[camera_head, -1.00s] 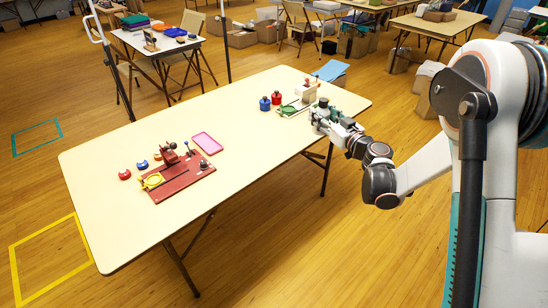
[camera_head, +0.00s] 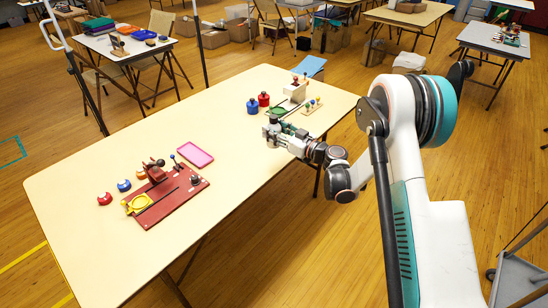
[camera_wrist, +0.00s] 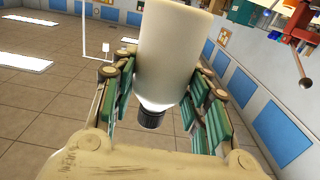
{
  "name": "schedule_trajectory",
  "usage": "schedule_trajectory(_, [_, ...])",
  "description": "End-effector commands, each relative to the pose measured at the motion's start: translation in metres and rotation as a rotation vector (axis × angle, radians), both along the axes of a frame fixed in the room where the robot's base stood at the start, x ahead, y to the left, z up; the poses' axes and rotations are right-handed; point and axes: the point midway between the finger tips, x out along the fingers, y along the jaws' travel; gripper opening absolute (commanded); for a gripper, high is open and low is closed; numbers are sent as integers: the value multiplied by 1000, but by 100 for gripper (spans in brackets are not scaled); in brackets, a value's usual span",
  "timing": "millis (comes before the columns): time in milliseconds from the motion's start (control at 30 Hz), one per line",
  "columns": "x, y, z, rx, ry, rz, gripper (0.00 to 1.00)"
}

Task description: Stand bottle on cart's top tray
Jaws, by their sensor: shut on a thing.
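My gripper (camera_wrist: 160,95) is shut on a pale cream bottle (camera_wrist: 175,50) with a black cap (camera_wrist: 150,118). In the wrist view the bottle stands between the green-padded fingers, its cap toward the bottom of the picture and its other end cut off by the top edge. In the head view my gripper (camera_head: 274,132) is over the right part of the long table, and the bottle cannot be made out clearly there. A grey cart-like piece with a caster (camera_head: 518,280) shows at the lower right edge; most of it is out of view, so I cannot tell which part is a tray.
The long cream table (camera_head: 110,130) carries a red board (camera_head: 175,205) with tools, a pink tray (camera_head: 194,155), blue and red jars (camera_head: 264,99) and a green-based device (camera_head: 278,111). Other tables and boxes stand behind.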

Motion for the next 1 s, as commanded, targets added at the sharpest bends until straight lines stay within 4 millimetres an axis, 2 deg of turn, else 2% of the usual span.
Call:
schedule_trajectory(33, [0,0,-17,0,0,0,0])
schedule_trajectory(100, [0,0,-32,0,0,0,0])
schedule_trajectory(233, [0,0,-52,0,0,0,0])
schedule_trajectory(467, [0,0,-65,0,0,0,0])
schedule_trajectory(733, [0,0,-102,0,0,0,0])
schedule_trajectory(1000, [0,0,-103,0,0,0,0])
